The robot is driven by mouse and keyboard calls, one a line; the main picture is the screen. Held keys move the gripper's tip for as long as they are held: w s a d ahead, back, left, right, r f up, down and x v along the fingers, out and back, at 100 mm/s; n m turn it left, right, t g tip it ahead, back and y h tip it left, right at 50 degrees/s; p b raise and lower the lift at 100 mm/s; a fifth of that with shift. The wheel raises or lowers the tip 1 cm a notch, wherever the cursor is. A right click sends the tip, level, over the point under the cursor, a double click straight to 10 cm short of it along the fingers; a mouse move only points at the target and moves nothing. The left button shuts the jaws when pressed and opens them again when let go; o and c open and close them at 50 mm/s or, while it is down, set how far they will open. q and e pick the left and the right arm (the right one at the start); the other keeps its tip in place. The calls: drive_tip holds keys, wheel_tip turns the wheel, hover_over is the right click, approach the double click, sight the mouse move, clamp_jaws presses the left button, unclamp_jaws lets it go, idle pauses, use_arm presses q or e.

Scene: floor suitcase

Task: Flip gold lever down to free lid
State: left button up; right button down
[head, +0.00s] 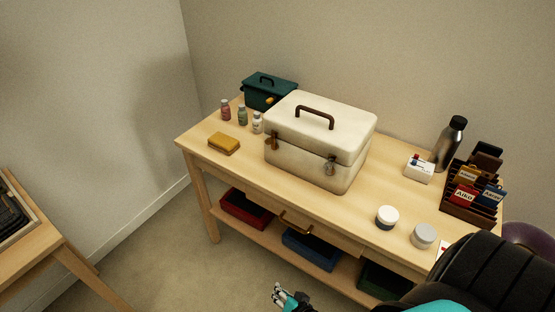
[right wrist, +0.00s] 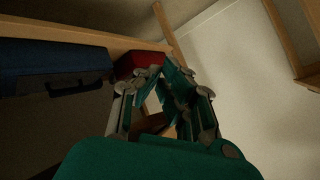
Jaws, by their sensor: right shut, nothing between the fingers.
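A cream case (head: 318,142) with a brown top handle (head: 315,113) stands on the wooden table, its lid down. A gold-brown lever latch (head: 271,143) sits at the left of its front. A second, darker latch (head: 330,166) sits at the right of the front. Whether either lever is up or down is too small to tell. My right gripper (head: 281,292) is low at the bottom edge of the head view, well below and in front of the table, touching nothing. In the right wrist view its fingers (right wrist: 165,75) are shut and empty. My left gripper is not in view.
A green box (head: 268,92), small bottles (head: 243,115) and a yellow sponge (head: 223,144) stand left of the case. Jars (head: 387,217), a dark bottle (head: 450,142) and a card rack (head: 472,196) stand right.

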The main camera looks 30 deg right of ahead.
use_arm(q)
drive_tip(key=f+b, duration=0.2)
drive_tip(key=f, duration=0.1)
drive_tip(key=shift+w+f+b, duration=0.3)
drive_tip(key=shift+b, duration=0.1)
use_arm(e)
drive_tip(key=w+d+r+m+t+h, duration=0.2)
drive_tip(key=r+m, duration=0.4)
drive_tip(key=r, duration=0.4)
drive_tip(key=w+d+r+m+t+h, duration=0.3)
drive_tip(key=w+d+r+m+h, duration=0.2)
drive_tip(key=r, duration=0.5)
drive_tip(key=w+d+r+m+t+h, duration=0.2)
drive_tip(key=w+d+r+m+h, duration=0.1)
drive_tip(key=r+m, duration=0.5)
wheel_tip(320, 180, up, 2)
drive_tip(key=shift+w+d+r+h, duration=0.1)
drive_tip(key=shift+w+d+h, duration=0.25)
drive_tip(key=shift+d, duration=0.2)
drive_tip(key=shift+w, duration=0.1)
